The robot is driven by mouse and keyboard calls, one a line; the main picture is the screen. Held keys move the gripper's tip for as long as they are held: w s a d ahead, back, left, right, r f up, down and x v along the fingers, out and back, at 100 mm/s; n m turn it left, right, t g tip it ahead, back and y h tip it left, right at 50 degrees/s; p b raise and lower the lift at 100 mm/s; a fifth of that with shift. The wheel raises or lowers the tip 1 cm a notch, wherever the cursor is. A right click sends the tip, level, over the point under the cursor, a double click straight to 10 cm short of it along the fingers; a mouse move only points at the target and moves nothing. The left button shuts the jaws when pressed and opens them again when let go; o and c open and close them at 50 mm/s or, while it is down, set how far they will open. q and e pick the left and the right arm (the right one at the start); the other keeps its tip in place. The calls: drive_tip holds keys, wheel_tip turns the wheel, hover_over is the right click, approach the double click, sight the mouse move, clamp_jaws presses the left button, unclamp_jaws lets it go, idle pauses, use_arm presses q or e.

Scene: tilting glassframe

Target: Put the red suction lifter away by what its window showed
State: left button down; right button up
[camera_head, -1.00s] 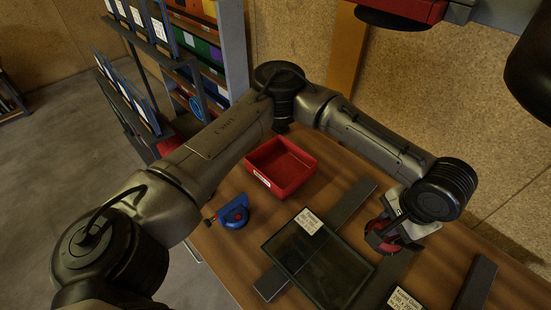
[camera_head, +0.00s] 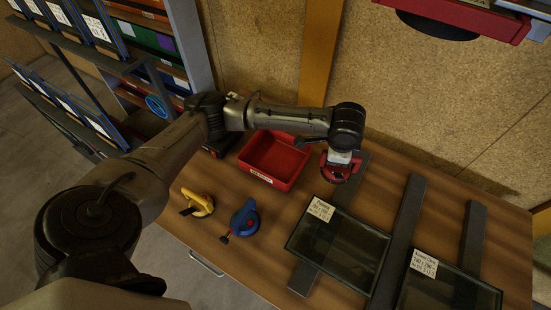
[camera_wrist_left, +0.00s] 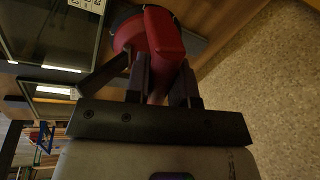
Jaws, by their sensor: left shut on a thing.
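The red suction lifter (camera_head: 341,174) is held in my left gripper (camera_head: 342,157), to the right of the red bin in the head view. In the left wrist view the lifter (camera_wrist_left: 163,42) sits between the two fingers of the gripper (camera_wrist_left: 163,85). The fingers are shut on it, and a dark lever sticks out to one side. Its window cannot be read in these views. A red open bin (camera_head: 262,174) with a white label on its front stands on the bench, and it looks empty. My right gripper is not in view.
A blue lifter (camera_head: 243,219) and a yellow lifter (camera_head: 198,203) lie on the bench (camera_head: 215,255) left of the glass. A labelled glass pane (camera_head: 338,252) and another pane (camera_head: 447,291) lie on dark bars. A shelf rack (camera_head: 150,60) stands behind left.

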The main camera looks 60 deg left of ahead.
use_arm(q)
drive_tip(key=s+a+f+m+h+p, duration=0.1)
drive_tip(key=a+f+m, duration=0.1)
drive_tip(key=a, duration=0.5)
drive_tip(key=s+a+f+m+p, duration=0.1)
drive_tip(key=s+a+f, duration=0.1)
drive_tip(key=a, duration=0.5)
drive_tip(key=shift+m, duration=0.3)
drive_tip(key=shift+s+a+f+b, duration=0.35)
drive_tip(key=shift+s+a+f, duration=1.05)
drive_tip(key=shift+f, duration=0.35)
drive_tip(key=shift+s+a+f+b, duration=0.4)
drive_tip(key=shift+s+a+f, duration=1)
drive_tip(key=shift+f, duration=0.4)
drive_tip(key=shift+s+a+f+b, duration=0.35)
drive_tip(key=shift+s+a+f, duration=1.05)
drive_tip(key=shift+f, duration=0.35)
drive_tip(key=c, duration=1.4)
unclamp_jaws()
drive_tip(key=shift+f, duration=0.15)
drive_tip(key=o, duration=0.4)
